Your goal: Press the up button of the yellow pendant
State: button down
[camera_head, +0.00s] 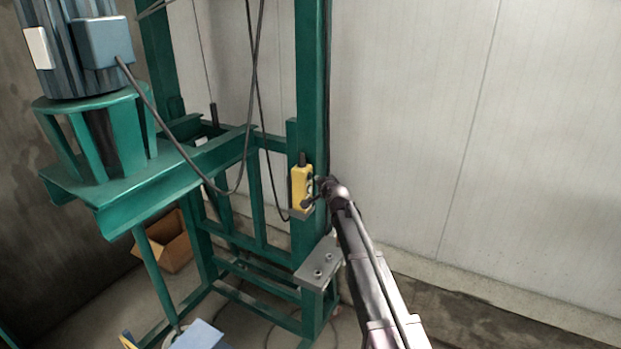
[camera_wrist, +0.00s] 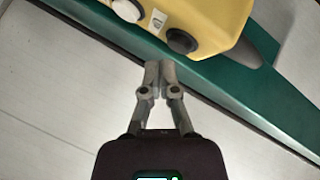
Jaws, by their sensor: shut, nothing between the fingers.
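The yellow pendant (camera_head: 301,187) hangs upright on the green post, with a dark cable at its top. In the wrist view its yellow body (camera_wrist: 205,18) fills the top. A black button (camera_wrist: 182,41) and a white button (camera_wrist: 127,10) show on its face, with a small light label (camera_wrist: 158,20) between them. I cannot read which button is up. My gripper (camera_wrist: 159,66) is shut and empty, its tips just below the pendant, close to the black button. I cannot tell if they touch. In the head view my gripper (camera_head: 314,195) is at the pendant's right side.
The green steel frame (camera_head: 309,100) carries the pendant. A grey bracket (camera_head: 318,262) sticks out below it. Dark cables (camera_head: 245,150) hang to the left. A motor (camera_head: 75,45) and a cardboard box (camera_head: 172,245) stand left. The pale wall at right is clear.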

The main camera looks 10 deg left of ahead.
jog(key=shift+d, duration=0.15)
jog(key=shift+s+d, duration=0.3)
jog(key=shift+d, duration=0.45)
jog(key=shift+s+d, duration=0.25)
jog(key=shift+d, duration=0.45)
jog(key=shift+s+d, duration=0.3)
jog(key=shift+d, duration=0.45)
jog(key=s+d+f+n+g+h+b, duration=0.2)
jog(key=s+d+f+g+b, duration=0.2)
jog(key=s+d+f, duration=0.4)
jog(key=s+d+f+n+g+h+b, duration=0.2)
jog(key=s+d+f, duration=0.7)
jog(key=s, duration=1)
jog(key=s+d+f+n+g+h+b, duration=0.2)
jog(key=s+d+f+g+b, duration=0.4)
jog(key=s+f, duration=0.4)
jog(key=s+d+g, duration=0.1)
jog(key=s+d, duration=0.1)
jog(key=s, duration=0.1)
jog(key=shift+s+d+g+h+b, duration=0.25)
jog(key=shift+g+h+b, duration=0.1)
jog(key=shift+g+h, duration=0.05)
